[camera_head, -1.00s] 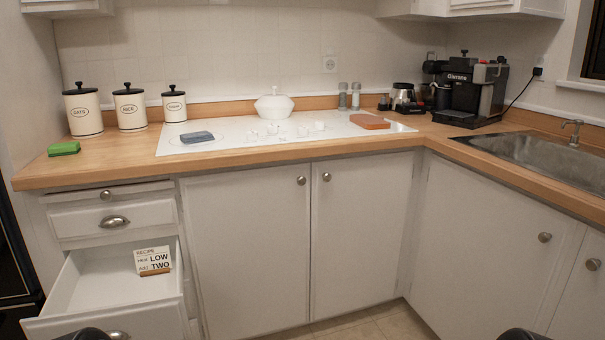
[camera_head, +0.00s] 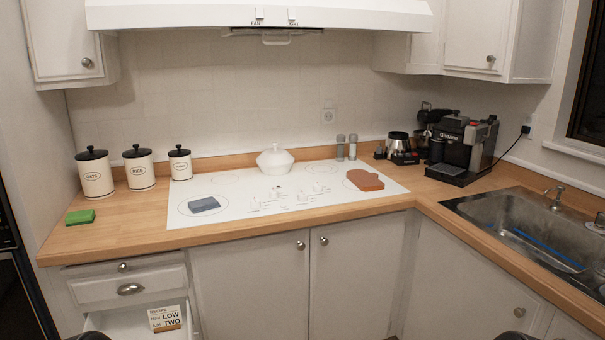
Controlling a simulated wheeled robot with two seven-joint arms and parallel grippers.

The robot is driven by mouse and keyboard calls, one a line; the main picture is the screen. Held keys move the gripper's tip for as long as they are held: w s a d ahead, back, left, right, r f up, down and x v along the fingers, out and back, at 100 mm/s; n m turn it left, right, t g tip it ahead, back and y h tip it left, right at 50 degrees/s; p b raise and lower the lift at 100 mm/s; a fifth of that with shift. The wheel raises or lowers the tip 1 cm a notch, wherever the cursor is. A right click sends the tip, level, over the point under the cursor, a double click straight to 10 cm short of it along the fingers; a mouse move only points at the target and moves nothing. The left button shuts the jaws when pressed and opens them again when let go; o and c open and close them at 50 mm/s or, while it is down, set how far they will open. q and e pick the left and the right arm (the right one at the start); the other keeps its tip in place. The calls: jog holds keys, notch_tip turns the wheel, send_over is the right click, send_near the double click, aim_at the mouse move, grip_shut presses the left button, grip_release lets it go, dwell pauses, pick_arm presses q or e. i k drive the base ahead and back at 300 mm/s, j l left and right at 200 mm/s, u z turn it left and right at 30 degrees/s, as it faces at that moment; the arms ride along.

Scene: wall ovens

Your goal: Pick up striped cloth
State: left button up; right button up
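No cloth with clear stripes can be made out. A small folded-looking blue-grey piece (camera_head: 204,205) lies on the left of the white cooktop (camera_head: 240,207); it may be the cloth, but its pattern is too small to read. Only the dark top of my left arm or gripper (camera_head: 93,336) shows at the bottom left edge. A dark part of my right arm or gripper (camera_head: 517,337) shows at the bottom right edge. Both are low, in front of the counter and far from the blue-grey piece. Their fingers are hidden below the frame.
A green sponge (camera_head: 80,217) lies left, before three canisters (camera_head: 139,170). A white pot (camera_head: 274,160) and a brown board (camera_head: 364,180) are on the cooktop. A coffee machine (camera_head: 461,150) stands right; the sink (camera_head: 500,228) holds something blue-edged. An open drawer (camera_head: 120,322) juts out below.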

aim_at(195, 207)
jog(key=j+u, duration=0.1)
jog(key=u, duration=0.3)
jog(key=j+u, duration=0.1)
jog(key=u, duration=0.25)
jog(key=j+u, duration=0.1)
jog(key=u, duration=0.3)
jog(key=i+l+z, duration=0.6)
jog(key=i+z, duration=0.15)
jog(key=i, duration=0.25)
jog(key=i+l+z, duration=0.1)
jog(key=i+z, duration=0.3)
jog(key=i, duration=0.15)
